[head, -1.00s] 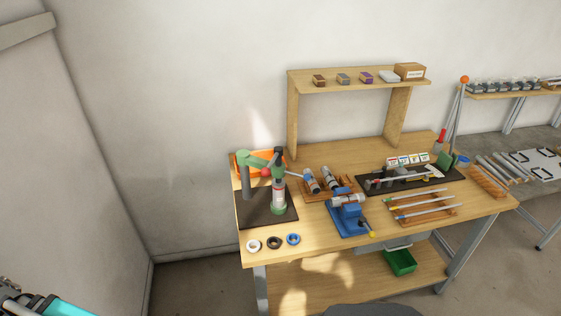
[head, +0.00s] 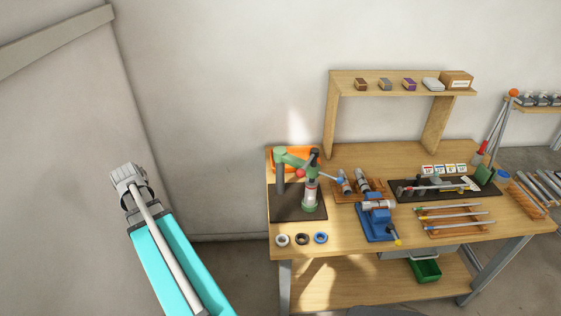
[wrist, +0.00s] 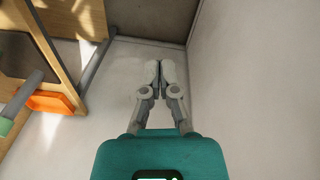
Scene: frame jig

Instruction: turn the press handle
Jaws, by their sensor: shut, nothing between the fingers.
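The green press (head: 311,193) stands on a dark mat (head: 286,212) at the left end of the wooden bench. Its handle has spokes with a red ball (head: 300,173), a blue ball (head: 340,180) and a dark ball (head: 315,153) near the head. In the wrist view, part of the press column (wrist: 27,90) shows at the left edge. My gripper (wrist: 160,66) has its fingers together, empty, pointing at the wall and floor left of the bench, apart from the press.
An orange bin (head: 294,154) stands behind the press; it also shows in the wrist view (wrist: 54,103). Several rings, including a blue one (head: 320,238), lie in front. A blue vise (head: 376,220) stands to the right. Floor between bench and left wall is clear.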

